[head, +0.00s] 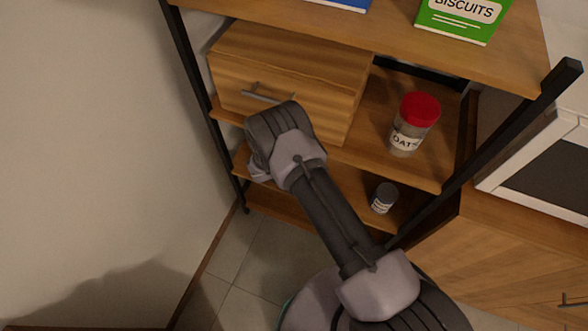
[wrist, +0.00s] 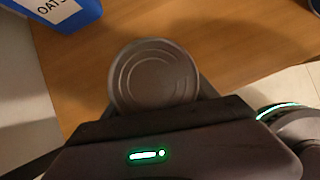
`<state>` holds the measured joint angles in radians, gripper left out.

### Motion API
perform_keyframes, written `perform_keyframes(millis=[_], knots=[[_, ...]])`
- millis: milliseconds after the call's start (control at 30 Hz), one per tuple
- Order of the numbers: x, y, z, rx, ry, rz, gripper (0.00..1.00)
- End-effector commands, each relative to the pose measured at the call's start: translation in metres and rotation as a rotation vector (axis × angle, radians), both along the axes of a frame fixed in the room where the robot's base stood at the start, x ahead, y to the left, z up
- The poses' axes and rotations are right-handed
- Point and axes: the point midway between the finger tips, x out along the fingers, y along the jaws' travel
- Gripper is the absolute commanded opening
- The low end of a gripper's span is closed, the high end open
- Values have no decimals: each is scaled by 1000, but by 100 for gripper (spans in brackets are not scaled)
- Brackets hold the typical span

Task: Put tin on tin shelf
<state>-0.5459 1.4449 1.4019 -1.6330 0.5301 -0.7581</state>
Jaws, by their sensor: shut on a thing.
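In the wrist view my gripper (wrist: 158,98) is shut on a tin (wrist: 155,72). The tin is round and dark grey with ringed grooves on its top, and it faces the camera. Wooden shelf surface (wrist: 240,40) shows around and beyond it; I cannot tell whether the tin touches it. In the head view my arm reaches to the left side of the shelf unit, below the drawer, and hides the gripper's fingers and the tin. A small dark jar with a pale label (head: 383,198) stands on a lower shelf (head: 345,200). No shelf is visibly marked for tins.
A blue oats box (wrist: 62,10) stands beyond the tin to the left. A red-lidded oats jar (head: 413,125) stands right of the wooden drawer (head: 285,85). A green biscuits box (head: 462,18) is on top. Black posts (head: 500,140) frame the unit; a wall borders its left.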

Motion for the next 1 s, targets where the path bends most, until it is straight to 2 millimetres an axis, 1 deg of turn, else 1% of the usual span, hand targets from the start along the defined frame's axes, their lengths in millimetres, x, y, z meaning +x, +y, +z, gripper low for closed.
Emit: perform_keyframes(millis=[33, 100, 167, 200, 267, 500, 633, 667, 700, 767, 1000], knots=[[10, -6, -3, 2, -4, -6, 1], [22, -13, -3, 2, -3, -5, 1], [28, -17, -5, 1, -3, -3, 1], [26, -15, -13, 0, -1, -1, 1], [26, -15, -16, 0, -1, -1, 1], [26, -15, -14, 0, -1, -1, 1], [26, -15, -17, 0, -1, -1, 1], [25, -15, -18, 0, 0, -1, 71], [25, -15, -18, 0, -1, -1, 79], [25, -15, -18, 0, 0, -1, 89], [25, -15, -18, 0, 0, -1, 89]])
